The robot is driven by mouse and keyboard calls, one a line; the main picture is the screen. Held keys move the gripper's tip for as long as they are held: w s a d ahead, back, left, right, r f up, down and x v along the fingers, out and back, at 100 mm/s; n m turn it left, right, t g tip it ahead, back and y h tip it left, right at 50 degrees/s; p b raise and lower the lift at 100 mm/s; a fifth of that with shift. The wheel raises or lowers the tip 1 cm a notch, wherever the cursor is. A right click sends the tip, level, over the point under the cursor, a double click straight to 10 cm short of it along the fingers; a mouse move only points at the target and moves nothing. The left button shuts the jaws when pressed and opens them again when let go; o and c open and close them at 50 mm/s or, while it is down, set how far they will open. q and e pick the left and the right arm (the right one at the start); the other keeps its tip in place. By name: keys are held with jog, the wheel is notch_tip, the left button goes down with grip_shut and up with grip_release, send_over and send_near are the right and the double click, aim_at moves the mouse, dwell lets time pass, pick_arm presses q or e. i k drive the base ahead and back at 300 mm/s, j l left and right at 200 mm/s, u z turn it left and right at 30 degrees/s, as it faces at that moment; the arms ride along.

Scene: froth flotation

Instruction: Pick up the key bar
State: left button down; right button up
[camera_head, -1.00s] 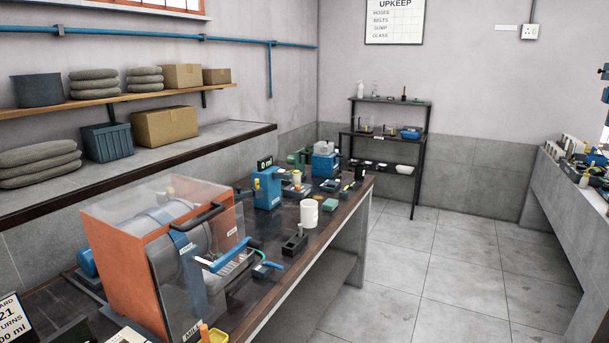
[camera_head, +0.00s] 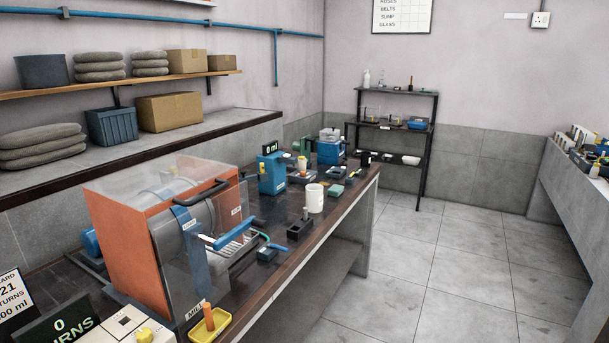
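No part is clearly marked as the key bar, and I cannot tell for certain which one it is. A blue-handled bar (camera_head: 234,234) shows at the front of the orange mill (camera_head: 122,240), which has a clear cover. A dark block with an upright grey peg (camera_head: 300,230) stands just beyond that. Neither of my grippers is in view.
The long dark bench (camera_head: 322,241) also bears a yellow tray (camera_head: 209,327) with an orange peg, a white cup (camera_head: 315,198) and a blue device (camera_head: 271,174). A black shelf rack (camera_head: 424,160) stands at the back wall. The tiled floor (camera_head: 455,270) right of the bench is clear.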

aim_at(207, 307)
jog(key=u, duration=1.75)
jog(key=l+u, duration=0.25)
jog(key=l, duration=0.25)
jog(key=l+u, duration=0.2)
jog(key=l, duration=0.3)
jog(key=k+l+u, duration=0.1)
jog(key=l+u, duration=0.15)
jog(key=l, duration=0.2)
jog(key=k+l+u, duration=0.2)
jog(key=l, duration=0.3)
jog(key=i, duration=0.1)
